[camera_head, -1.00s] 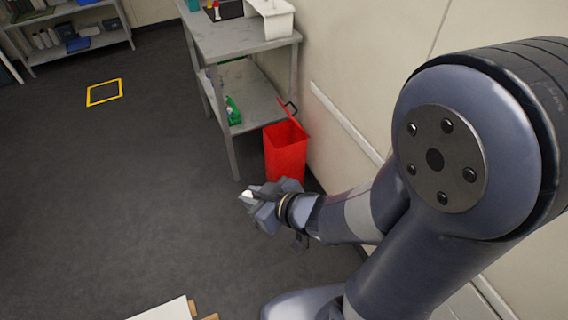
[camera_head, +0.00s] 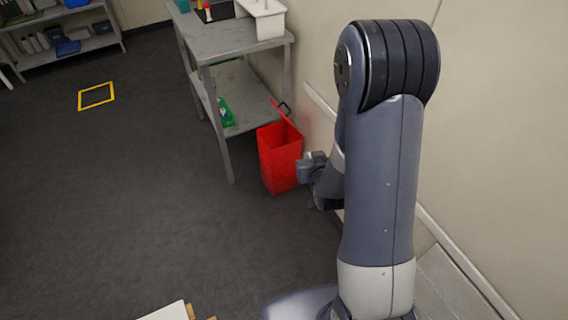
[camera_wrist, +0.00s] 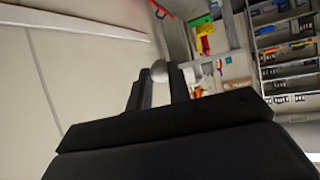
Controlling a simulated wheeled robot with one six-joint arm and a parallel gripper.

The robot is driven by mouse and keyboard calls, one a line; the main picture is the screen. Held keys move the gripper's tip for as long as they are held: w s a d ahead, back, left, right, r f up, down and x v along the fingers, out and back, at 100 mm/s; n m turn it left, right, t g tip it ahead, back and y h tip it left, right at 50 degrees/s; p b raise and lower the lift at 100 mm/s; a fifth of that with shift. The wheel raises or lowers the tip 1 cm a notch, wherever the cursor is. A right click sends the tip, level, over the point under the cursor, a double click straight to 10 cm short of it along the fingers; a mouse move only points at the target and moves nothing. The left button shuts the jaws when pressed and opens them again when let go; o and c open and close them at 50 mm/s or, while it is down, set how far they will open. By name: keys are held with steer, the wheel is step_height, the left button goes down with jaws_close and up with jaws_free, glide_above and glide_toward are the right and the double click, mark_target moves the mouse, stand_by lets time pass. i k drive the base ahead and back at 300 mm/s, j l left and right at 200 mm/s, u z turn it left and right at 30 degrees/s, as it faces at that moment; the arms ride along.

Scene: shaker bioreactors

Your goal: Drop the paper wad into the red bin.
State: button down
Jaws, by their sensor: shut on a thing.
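The red bin (camera_head: 279,158) stands on the floor against the wall, beside the grey table, with its red lid tipped up at the back. My gripper (camera_head: 306,160) is just right of the bin in the head view, close to its right side. In the wrist view my gripper (camera_wrist: 160,76) is shut on the white paper wad (camera_wrist: 158,70), which sits between the fingertips. A bit of red at the top of the wrist view (camera_wrist: 160,8) looks like part of the bin. In the head view the wad is too small to tell apart clearly.
The wall (camera_head: 330,60) is close on the right. Open floor (camera_head: 130,200) lies left.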

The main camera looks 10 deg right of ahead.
mark_target(282, 187)
steer(key=i+j+z, duration=0.1)
steer(key=z, duration=1.25)
steer(key=j+z, duration=0.45)
steer(key=k+j+z, duration=0.1)
steer(key=j+z, duration=0.4)
steer(key=k+j+z, duration=0.2)
steer(key=j+z, duration=0.25)
steer(key=k+j+z, duration=0.1)
steer(key=j, duration=0.35)
steer(key=k+j+z, duration=0.15)
steer(key=k+j, duration=0.2)
steer(key=k+j+z, duration=0.1)
steer(key=k+j, duration=0.2)
steer(key=j, duration=0.25)
steer(key=k+j+z, duration=0.1)
steer(key=k+j, duration=0.15)
steer(key=j, duration=0.15)
steer(key=k+j, duration=0.55)
steer(key=j, duration=0.2)
